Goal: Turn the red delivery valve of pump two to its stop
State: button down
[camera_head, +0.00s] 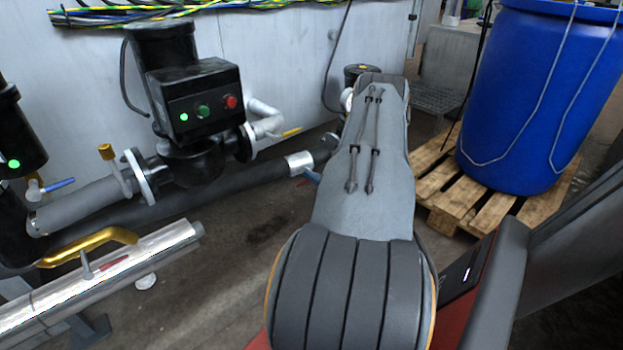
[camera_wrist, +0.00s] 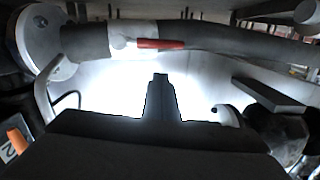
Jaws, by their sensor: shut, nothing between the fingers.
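In the wrist view a red lever handle (camera_wrist: 160,44) lies along a dark pipe, on a pale valve body (camera_wrist: 122,40) at the top centre. My gripper (camera_wrist: 160,76) is shut and empty, its fingertips just below the red handle in the picture; I cannot tell if they touch. A plate with the number 2 (camera_wrist: 8,152) shows at the lower left, beside an orange piece. In the head view my arm hides the gripper and whatever is right around it.
In the head view, a black pump (camera_head: 200,105) with green and red buttons stands left of my arm. A blue barrel (camera_head: 525,95) stands on a wooden pallet (camera_head: 470,213) at right.

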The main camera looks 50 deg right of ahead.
jog(key=s+a+r+p, duration=0.1)
jog(key=s, duration=0.9)
jog(key=shift+a, duration=0.35)
